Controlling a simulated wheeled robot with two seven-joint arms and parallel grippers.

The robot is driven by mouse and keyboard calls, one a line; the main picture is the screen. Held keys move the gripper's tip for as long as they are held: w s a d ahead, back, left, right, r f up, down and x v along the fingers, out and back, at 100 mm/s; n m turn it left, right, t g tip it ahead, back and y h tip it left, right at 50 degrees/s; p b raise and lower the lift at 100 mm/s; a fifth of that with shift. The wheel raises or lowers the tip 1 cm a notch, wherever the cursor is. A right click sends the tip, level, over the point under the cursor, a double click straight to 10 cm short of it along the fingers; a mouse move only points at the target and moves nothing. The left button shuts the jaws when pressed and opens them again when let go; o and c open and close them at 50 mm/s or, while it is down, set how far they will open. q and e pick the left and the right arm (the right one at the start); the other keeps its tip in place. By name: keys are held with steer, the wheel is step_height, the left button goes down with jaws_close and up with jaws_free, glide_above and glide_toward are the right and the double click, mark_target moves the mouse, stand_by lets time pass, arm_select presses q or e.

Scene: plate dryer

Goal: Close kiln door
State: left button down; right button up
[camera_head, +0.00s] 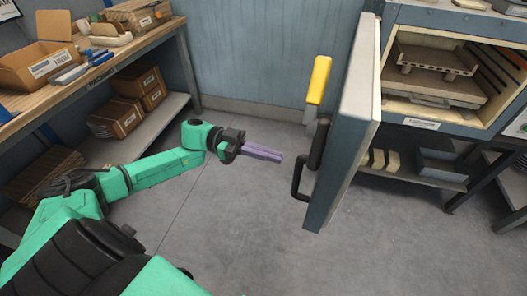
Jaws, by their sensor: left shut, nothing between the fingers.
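The kiln door (349,97) stands wide open, swung out toward me from the kiln (462,113) at the right. It shows nearly edge-on, with a pale front edge and a grey-blue outer face. On its left side are a black bar handle (299,181) and a yellow-gripped lever (319,80). My left gripper (279,158), with purple fingers, is shut and empty. Its fingertips point right, a short way left of the black handle, apart from it in the picture. My right gripper is not in view.
Inside the kiln are shelves (437,57) on supports. A rack (415,182) with blocks and boxes stands below it. At the left is a wooden workbench (88,67) with cartons and tools. The grey floor (235,230) between is clear.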

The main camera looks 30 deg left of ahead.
arm_select(q)
steer(key=d+p, duration=0.1)
steer(key=d, duration=0.7)
steer(key=shift+w+d+p, duration=0.3)
steer(key=shift+w+p, duration=0.05)
steer(key=shift+w, duration=0.1)
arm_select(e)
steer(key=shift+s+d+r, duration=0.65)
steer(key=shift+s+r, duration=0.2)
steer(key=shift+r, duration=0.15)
arm_select(q)
steer(key=shift+d, duration=0.1)
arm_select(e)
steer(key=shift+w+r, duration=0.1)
